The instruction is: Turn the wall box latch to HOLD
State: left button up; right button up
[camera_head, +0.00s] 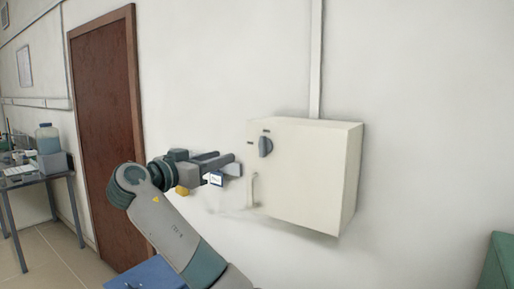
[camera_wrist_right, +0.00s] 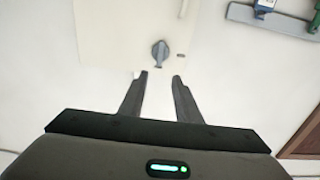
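The cream wall box (camera_head: 300,175) is mounted on the white wall, its front facing left in the head view. Its dark grey latch knob (camera_head: 265,146) sits at the front's upper left, with small dark label marks beside and above it, too small to read. My right gripper (camera_head: 237,163) is just left of the box, near the knob. In the right wrist view the gripper (camera_wrist_right: 160,76) has its two fingers apart with nothing between them. The knob (camera_wrist_right: 160,52) lies just beyond the fingertips, roughly centred on the gap, not touching. My left gripper is not in view.
A pale handle (camera_head: 254,188) is on the box front below the knob. A conduit (camera_head: 316,60) runs up from the box. A brown door (camera_head: 105,130) and a table (camera_head: 20,180) with a jar stand left. A green object (camera_head: 498,265) is at lower right.

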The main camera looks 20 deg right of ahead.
jog(key=shift+d, duration=0.1)
jog(key=p, duration=1)
send_near(261, 145)
jog(key=x, duration=0.7)
jog(key=shift+w+d+r, duration=0.1)
jog(key=shift+w+d, duration=0.25)
jog(key=shift+d, duration=0.05)
grip_shut()
